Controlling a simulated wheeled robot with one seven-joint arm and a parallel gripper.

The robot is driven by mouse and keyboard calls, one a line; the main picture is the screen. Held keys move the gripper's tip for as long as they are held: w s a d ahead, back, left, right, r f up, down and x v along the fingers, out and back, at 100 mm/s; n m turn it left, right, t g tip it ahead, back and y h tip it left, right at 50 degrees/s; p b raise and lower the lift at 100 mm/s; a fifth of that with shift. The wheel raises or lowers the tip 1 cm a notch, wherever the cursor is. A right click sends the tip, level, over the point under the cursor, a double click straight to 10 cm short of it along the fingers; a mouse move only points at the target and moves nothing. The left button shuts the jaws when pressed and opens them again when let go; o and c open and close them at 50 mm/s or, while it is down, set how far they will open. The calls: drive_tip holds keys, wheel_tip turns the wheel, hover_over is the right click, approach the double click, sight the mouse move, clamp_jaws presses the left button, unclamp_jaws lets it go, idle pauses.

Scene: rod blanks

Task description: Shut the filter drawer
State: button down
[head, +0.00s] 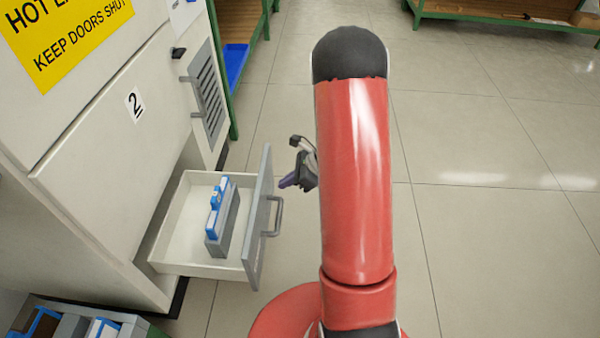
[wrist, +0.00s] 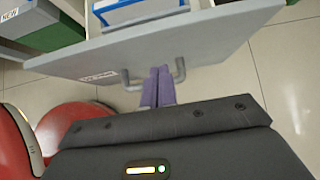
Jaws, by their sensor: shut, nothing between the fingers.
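The filter drawer (head: 170,238) stands pulled out of the white cabinet in the head view. Its grey front panel (head: 259,222) carries a bar handle (head: 276,215). In the wrist view the front panel (wrist: 205,45) lies across the top, with the handle (wrist: 128,80) just beyond my fingers. My gripper (head: 288,183) is at the outer side of the front panel, near the handle. In the wrist view its purple fingers (wrist: 158,88) are together, with nothing between them, and overlap the middle of the handle. I cannot tell whether they touch it.
A grey and blue block (head: 222,220) sits inside the drawer. The white cabinet (head: 110,170) has a vented panel (head: 207,88) beyond the drawer. Bins (head: 75,325) stand at the lower left. The tiled floor (head: 490,230) to the right is clear.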

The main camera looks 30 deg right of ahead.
sight(263, 186)
drive_tip(key=shift+w+a+p, duration=0.15)
drive_tip(key=shift+w+a, duration=0.4)
drive_tip(key=shift+a, duration=0.35)
drive_tip(key=shift+w+a+p, duration=0.15)
drive_tip(key=shift+w+a, duration=0.35)
drive_tip(key=shift+a, duration=0.4)
drive_tip(key=shift+a, duration=0.1)
drive_tip(key=w+a, duration=0.6)
drive_tip(key=a, duration=0.5)
drive_tip(key=w+a+b, duration=0.1)
drive_tip(key=w+a, duration=0.5)
drive_tip(key=a, duration=0.5)
drive_tip(key=shift+w, duration=0.4)
